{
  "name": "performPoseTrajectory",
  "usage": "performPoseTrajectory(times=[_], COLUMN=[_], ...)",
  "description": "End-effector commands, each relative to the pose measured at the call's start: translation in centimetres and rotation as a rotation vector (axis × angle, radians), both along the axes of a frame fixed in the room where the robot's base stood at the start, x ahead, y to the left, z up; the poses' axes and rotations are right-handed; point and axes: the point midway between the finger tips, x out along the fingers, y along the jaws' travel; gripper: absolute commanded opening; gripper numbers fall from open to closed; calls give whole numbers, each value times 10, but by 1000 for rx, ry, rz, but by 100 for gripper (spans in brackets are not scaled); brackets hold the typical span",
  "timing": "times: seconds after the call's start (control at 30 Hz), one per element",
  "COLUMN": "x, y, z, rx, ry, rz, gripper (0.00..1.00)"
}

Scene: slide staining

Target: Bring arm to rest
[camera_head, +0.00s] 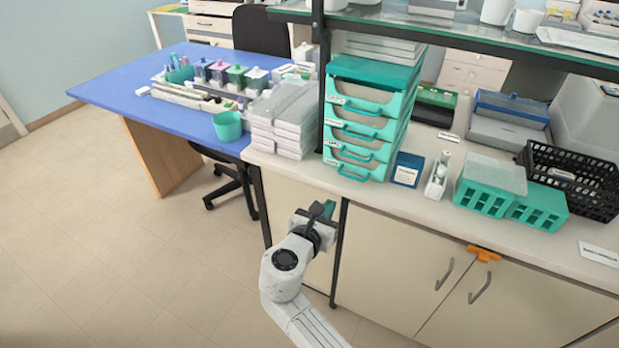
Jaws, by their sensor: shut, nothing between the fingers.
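My arm rises from the bottom of the head view, and my gripper (325,210) is at its upper end. The gripper is shut and empty. It is dark with a teal part near the tips. In the picture it lies in front of the cabinet's left end, below the counter's front edge. It looks apart from the counter, though its exact distance cannot be told.
A blue desk (130,78) with staining jars stands at the back left. The white counter (405,205) bears teal drawers (365,125), white boxes (283,120), teal racks (483,196) and a black basket (585,170). The floor (130,250) at left is clear.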

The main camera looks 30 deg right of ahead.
Motion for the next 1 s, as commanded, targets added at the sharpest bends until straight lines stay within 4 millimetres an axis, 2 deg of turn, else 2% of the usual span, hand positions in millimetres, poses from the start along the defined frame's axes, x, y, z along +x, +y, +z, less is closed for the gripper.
performPoseTrajectory(times=[0.2,0.27,0.33,0.47,0.5,0.63,0.8,0.9,1.0], x=[-3,-12,-32,-92,-113,-180,-262,-300,-327], y=[-1,-7,-20,-47,-53,-61,-48,-34,-21], z=[-1,-9,-23,-62,-74,-107,-129,-130,-127], rx=[10,70,193,534,647,976,1301,1417,1484], ry=[-4,-28,-83,-244,-301,-477,-668,-741,-786], rz=[-5,-36,-102,-326,-414,-724,-1171,-1413,-1597], gripper=[0,0,0,0,0,0,0,0,0])
